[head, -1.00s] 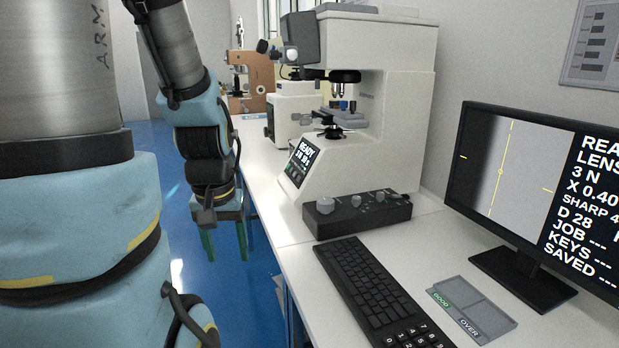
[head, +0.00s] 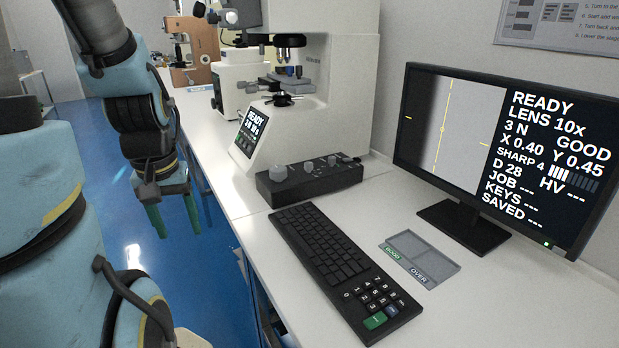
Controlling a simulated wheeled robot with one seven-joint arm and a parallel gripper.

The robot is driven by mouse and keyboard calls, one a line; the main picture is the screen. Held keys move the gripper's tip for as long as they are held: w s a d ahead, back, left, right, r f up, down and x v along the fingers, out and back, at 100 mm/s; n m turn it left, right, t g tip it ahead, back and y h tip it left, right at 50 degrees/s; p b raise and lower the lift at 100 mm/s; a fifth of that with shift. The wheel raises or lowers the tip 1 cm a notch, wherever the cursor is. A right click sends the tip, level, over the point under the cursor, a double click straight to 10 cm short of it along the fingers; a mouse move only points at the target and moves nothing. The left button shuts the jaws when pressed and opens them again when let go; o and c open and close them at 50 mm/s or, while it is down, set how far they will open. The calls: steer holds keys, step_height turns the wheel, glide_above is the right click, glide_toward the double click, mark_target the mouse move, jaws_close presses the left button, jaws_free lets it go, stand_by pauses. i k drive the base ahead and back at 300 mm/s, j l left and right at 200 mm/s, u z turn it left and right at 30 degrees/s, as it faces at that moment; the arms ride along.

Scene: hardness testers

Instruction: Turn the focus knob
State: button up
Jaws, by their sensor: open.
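A black control box (head: 318,181) with several grey knobs on top lies on the bench in front of the white hardness tester (head: 345,75). A large grey knob (head: 278,173) is at its left end, with smaller ones to the right. I cannot tell by label which knob is the focus knob. My gripper (head: 177,222) points down with its green fingers apart and empty. It is left of the bench edge, over the blue floor, apart from the box. The monitor (head: 492,150) reads READY, LENS 10x, SHARP 4, and shows a half dark, half grey picture.
A black keyboard (head: 325,255) lies in front of the box. A grey tray (head: 432,253) marked GOOD and OVER lies to its right. The tester's small screen (head: 253,131) reads READY. A brown instrument (head: 195,52) stands farther back. Bare bench (head: 240,205) lies left of the box.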

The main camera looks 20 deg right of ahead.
mark_target(277, 173)
steer(key=z, duration=1.6)
steer(key=u, duration=0.4)
steer(key=j+u, duration=0.15)
steer(key=u, duration=0.6)
steer(key=i+u, duration=0.1)
steer(key=u, duration=0.25)
steer(key=i+j+u, duration=0.1)
steer(key=i+j, duration=0.35)
